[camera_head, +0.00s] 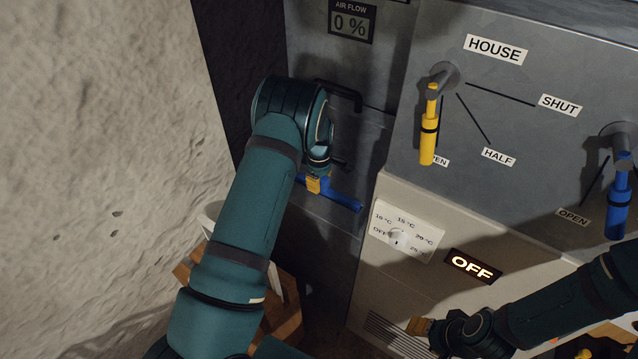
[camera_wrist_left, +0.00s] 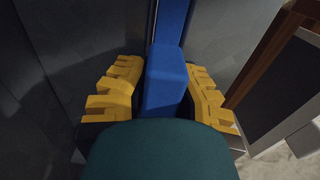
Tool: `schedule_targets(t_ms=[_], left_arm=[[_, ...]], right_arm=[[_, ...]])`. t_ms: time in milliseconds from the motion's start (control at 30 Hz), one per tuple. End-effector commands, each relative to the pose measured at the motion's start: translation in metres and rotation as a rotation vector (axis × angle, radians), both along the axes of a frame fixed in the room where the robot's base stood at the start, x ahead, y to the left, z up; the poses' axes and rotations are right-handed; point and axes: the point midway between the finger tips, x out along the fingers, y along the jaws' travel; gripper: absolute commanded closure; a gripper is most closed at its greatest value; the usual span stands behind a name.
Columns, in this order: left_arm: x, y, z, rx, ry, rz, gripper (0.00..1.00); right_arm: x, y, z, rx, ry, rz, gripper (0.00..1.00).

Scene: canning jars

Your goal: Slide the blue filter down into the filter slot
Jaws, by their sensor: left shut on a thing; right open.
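The blue filter (camera_head: 345,199) shows in the head view as a blue bar against the front of the grey cabinet. Most of it is hidden by my left gripper (camera_head: 317,184) and arm. In the left wrist view, my left gripper (camera_wrist_left: 162,98) has its yellow fingers on both sides of a blue block (camera_wrist_left: 166,75) of the filter, shut on it. A blue strip runs up behind this block between grey surfaces. I cannot make out the slot opening or how deep the filter sits. My right gripper (camera_head: 420,327) is open at the lower right, by the beige unit.
The grey cabinet (camera_head: 345,120) has a black handle and an air flow display (camera_head: 351,20) reading 0 %. A yellow lever (camera_head: 429,125), a blue lever (camera_head: 619,200) and a dial (camera_head: 398,239) are to the right. A rough wall (camera_head: 110,130) is at left, above a wooden crate (camera_head: 287,322).

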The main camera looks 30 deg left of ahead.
Motion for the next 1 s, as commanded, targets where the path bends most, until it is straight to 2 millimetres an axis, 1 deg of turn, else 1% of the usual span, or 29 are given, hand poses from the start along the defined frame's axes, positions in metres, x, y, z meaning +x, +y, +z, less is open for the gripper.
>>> schedule_targets(t_ms=[33, 500, 1000], left_arm=[[0.0, 0.0, 0.004, 0.0, -0.001, 0.0, 1.0], [0.0, 0.0, 0.021, 0.0, -0.001, 0.0, 1.0], [0.0, 0.0, 0.039, 0.0, -0.001, 0.0, 1.0]], right_arm=[[0.0, 0.0, 0.002, 0.0, 0.001, 0.0, 0.53], [-0.001, 0.0, 0.013, 0.001, 0.004, 0.0, 0.53], [0.002, -0.001, 0.024, -0.001, -0.005, -0.006, 0.53]])
